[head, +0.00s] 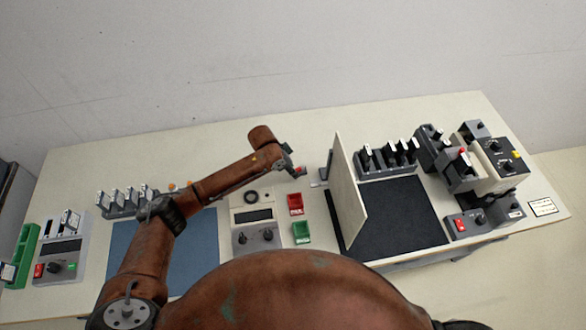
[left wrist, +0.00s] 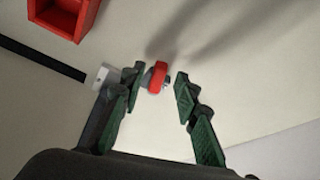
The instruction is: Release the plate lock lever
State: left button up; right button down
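A small red knob (left wrist: 158,76), which looks like the lever's end, sits between my left gripper's green fingers in the left wrist view. It is closer to the left finger; I cannot tell whether they touch. A pale metal bracket (left wrist: 101,76) and a black strip (left wrist: 42,58) lie beside it. In the head view my left gripper (head: 294,163) reaches to the back of the table, with the red knob (head: 300,170) at its tips. The fingers are open. Which way the lever is set is hard to tell. My right gripper is out of view.
An upright cream panel (head: 349,190) stands right of the left gripper, beside a black mat (head: 405,222). A red bin (head: 295,204) and a green bin (head: 301,232) lie in front. Switch units (head: 386,160) crowd the right. A blue mat (head: 195,262) lies under my left arm.

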pick_arm(q)
jog(key=v, duration=1.2)
jog(key=shift+s, duration=0.1)
